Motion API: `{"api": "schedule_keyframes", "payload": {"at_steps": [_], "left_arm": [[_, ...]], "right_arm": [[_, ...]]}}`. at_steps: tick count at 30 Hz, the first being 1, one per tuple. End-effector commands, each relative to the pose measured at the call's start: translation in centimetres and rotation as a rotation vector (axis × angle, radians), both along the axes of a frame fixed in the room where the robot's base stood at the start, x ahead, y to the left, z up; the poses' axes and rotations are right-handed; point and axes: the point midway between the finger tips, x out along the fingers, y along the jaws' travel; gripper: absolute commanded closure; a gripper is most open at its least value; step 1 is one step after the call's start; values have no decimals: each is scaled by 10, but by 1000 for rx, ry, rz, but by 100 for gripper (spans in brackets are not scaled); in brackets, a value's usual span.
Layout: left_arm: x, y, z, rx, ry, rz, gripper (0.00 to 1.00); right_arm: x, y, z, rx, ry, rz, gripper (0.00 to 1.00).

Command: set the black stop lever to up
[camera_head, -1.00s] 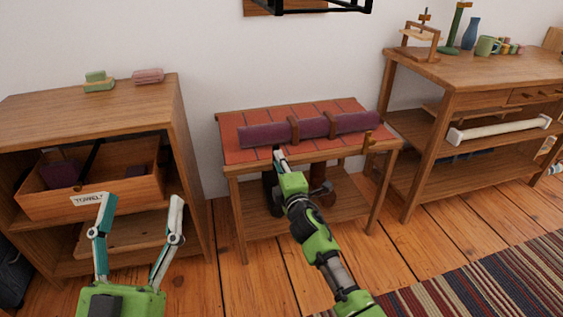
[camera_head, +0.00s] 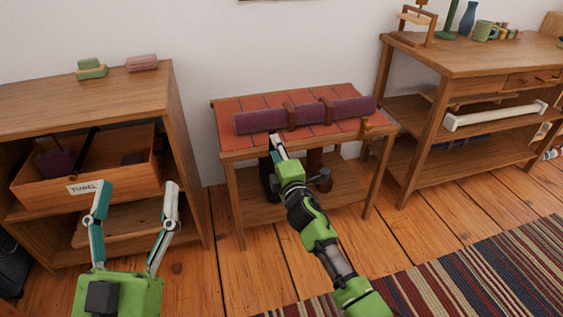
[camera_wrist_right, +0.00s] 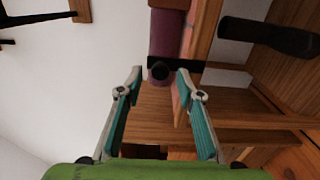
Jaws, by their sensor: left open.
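A table with a red tiled top (camera_head: 228,136) stands by the wall, with a purple roll (camera_head: 258,121) on it. My right gripper (camera_head: 274,140) is at its front edge, seen side-on. In the right wrist view my right gripper (camera_wrist_right: 160,80) is open, its fingers apart. A black bar (camera_wrist_right: 185,64) with a dark round knob (camera_wrist_right: 159,72) shows between and just beyond the fingertips, near the purple roll (camera_wrist_right: 166,35). It may be the stop lever; its setting cannot be told. My left gripper (camera_head: 137,190) is open and empty before the left shelf.
A wooden shelf (camera_head: 120,88) at left holds a drawer box labelled towel (camera_head: 60,191). A workbench (camera_head: 455,60) stands at right. A dark rod-like thing (camera_wrist_right: 265,38) shows in the wrist view. A striped rug (camera_head: 470,270) lies at front right.

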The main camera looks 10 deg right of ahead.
Motion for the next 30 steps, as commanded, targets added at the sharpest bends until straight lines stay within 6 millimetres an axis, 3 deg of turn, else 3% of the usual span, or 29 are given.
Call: {"api": "schedule_keyframes", "payload": {"at_steps": [18,30], "left_arm": [[0,0,-1,1,2,0,34],[0,0,-1,1,2,0,34]], "right_arm": [[-99,-2,-1,0,2,4,66],[-112,-2,0,0,1,3,66]]}}
